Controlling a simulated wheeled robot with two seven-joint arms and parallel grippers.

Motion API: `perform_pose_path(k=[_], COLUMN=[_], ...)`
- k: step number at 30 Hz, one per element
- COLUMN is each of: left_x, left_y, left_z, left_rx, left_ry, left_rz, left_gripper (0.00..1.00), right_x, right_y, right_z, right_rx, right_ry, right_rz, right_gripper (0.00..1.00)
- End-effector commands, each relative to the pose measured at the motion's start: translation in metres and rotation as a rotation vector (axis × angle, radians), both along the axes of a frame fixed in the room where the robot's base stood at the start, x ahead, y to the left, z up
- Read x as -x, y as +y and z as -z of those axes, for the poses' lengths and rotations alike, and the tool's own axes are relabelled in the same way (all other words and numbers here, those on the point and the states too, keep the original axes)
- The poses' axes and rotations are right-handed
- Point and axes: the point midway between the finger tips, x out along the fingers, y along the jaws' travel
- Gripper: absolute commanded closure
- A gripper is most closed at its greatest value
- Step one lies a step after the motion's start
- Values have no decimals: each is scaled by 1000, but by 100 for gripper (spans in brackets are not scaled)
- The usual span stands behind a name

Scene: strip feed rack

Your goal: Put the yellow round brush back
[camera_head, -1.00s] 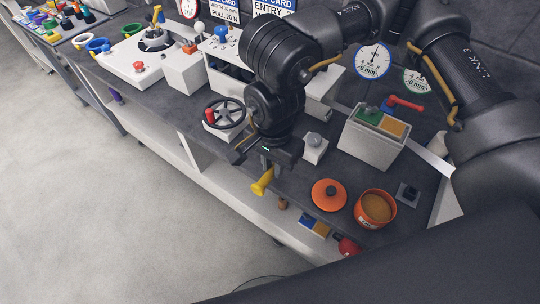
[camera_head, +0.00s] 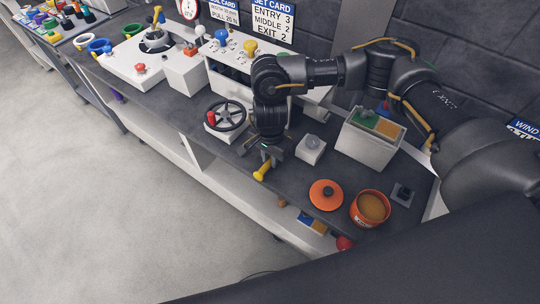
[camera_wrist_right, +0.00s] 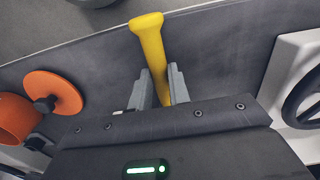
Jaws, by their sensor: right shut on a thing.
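The yellow round brush (camera_head: 263,170) is in my right gripper (camera_head: 268,153), above the front part of the dark bench. In the right wrist view its yellow handle (camera_wrist_right: 150,45) sticks out past the fingers, with a wider rounded end. My right gripper (camera_wrist_right: 158,85) is shut on it; the fingers lie on both sides of the handle. The brush's other end is hidden by the gripper. My left gripper is not in view.
A handwheel (camera_head: 227,115) stands left of the gripper and a pale box with a grey knob (camera_head: 311,145) right of it. An orange lid (camera_head: 327,195) and an open orange pot (camera_head: 370,208) are near the front edge. A white bin (camera_head: 366,142) stands behind.

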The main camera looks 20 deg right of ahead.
Motion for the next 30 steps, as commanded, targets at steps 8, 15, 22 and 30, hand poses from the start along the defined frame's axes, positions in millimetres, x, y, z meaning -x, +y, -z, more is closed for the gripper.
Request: perform_pose_path(k=[8,15,22,30], left_x=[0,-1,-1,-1], left_y=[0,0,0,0], left_z=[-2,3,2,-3], left_rx=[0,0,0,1], left_ry=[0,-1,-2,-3], left_rz=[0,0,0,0], left_gripper=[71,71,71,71], right_x=[0,0,0,0], right_y=[0,0,0,0], right_z=[5,8,8,3], right_rx=[0,0,0,0], right_ry=[-1,-1,-1,-1], right_rz=[0,0,0,1], right_gripper=[100,79,60,60])
